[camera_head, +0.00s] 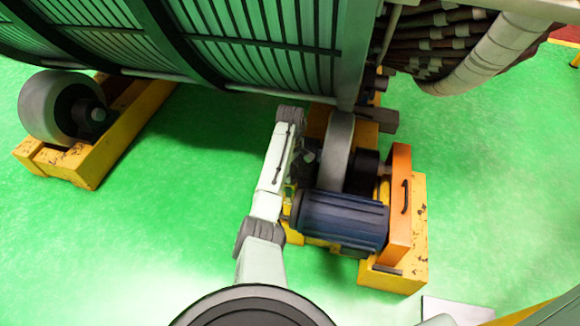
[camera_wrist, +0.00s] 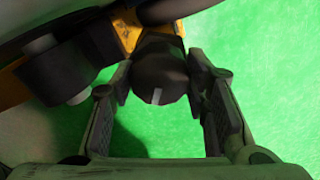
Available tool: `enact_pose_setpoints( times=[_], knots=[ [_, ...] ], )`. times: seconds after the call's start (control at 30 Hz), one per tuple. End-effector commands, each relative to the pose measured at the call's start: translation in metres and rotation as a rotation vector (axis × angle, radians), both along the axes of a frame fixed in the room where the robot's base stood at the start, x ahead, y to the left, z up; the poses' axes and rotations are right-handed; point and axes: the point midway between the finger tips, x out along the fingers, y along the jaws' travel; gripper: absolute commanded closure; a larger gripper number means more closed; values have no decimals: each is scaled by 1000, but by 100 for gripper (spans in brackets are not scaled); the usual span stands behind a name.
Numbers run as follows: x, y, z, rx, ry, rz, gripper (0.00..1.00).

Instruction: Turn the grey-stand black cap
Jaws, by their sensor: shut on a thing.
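The black cap (camera_wrist: 160,88) is a dark round knob with a short pale mark on its end face, in the middle of the wrist view. My gripper (camera_wrist: 158,80) has one finger on each side of the cap and is shut on it. The cap's far side is hidden. In the head view my arm reaches to the left side of the roller stand, and the cap and fingertips cannot be made out there. No stand that is plainly grey shows; a yellow part (camera_wrist: 126,30) lies behind the cap.
A blue motor (camera_head: 340,221) and an orange plate with a handle (camera_head: 400,200) sit right of my arm on a yellow base (camera_head: 415,240). A grey roller (camera_head: 337,155) bears the large green stator (camera_head: 260,45). Another roller stand (camera_head: 75,170) is at left. Green floor (camera_head: 180,230) is clear between.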

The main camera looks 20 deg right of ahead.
Motion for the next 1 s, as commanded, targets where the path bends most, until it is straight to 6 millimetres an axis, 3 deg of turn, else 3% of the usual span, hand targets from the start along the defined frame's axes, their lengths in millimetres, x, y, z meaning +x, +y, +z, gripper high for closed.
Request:
enact_pose_setpoints(
  times=[1.0],
  knots=[
    [-1,0,0,-1,4,-959,86]
  ],
)
